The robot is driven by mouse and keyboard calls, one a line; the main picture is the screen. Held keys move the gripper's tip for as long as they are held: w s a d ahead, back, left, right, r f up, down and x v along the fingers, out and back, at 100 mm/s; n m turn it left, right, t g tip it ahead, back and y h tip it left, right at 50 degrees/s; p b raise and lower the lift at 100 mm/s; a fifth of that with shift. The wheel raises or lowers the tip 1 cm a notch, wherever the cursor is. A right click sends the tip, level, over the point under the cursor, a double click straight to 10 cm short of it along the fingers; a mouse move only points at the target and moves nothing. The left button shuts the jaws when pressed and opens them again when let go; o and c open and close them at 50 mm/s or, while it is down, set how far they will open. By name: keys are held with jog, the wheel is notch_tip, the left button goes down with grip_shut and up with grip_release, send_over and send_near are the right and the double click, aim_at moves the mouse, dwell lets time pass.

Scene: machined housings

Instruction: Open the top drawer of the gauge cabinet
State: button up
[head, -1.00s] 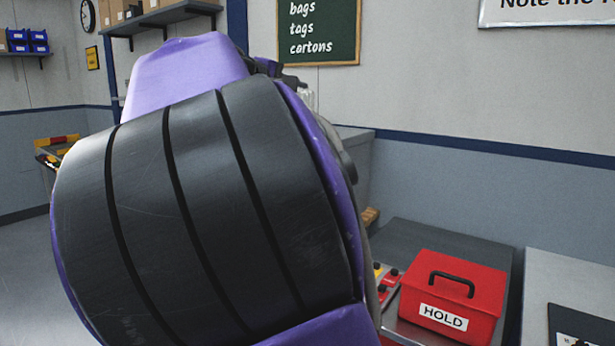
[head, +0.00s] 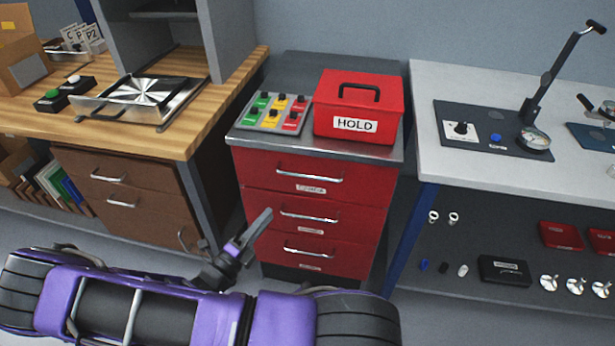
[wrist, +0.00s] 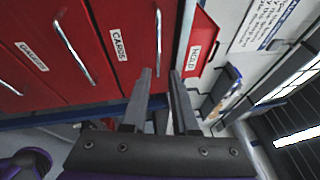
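The gauge cabinet (head: 376,215) is a red cabinet with three stacked drawers, all shut. Its top drawer (head: 355,176) has a silver bar handle (head: 309,174) and a small label below it. In the wrist view the cabinet lies sideways, with the top drawer labelled CARDS (wrist: 119,46) and its handle (wrist: 158,40) upright in the picture. My gripper (head: 261,222) is in front of the cabinet's lower left in the head view. In the wrist view my gripper (wrist: 161,72) is open, with an empty gap between its fingers. The handle is beyond the fingertips, apart from them.
A red HOLD box (head: 358,104) and a button panel (head: 274,112) stand on the cabinet top. A wooden bench (head: 226,92) with brown drawers is at the left. A pale workbench (head: 461,85) with a gauge stand is at the right, its blue leg (head: 412,225) close by the cabinet.

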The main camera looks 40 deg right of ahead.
aim_at(308, 176)
jog(key=shift+n, duration=0.4)
jog(key=x, duration=1.1)
jog(key=s+b+x, duration=0.1)
jog(key=x, duration=0.5)
jog(key=shift+d+f, duration=0.25)
jog(key=shift+d, duration=0.2)
grip_shut()
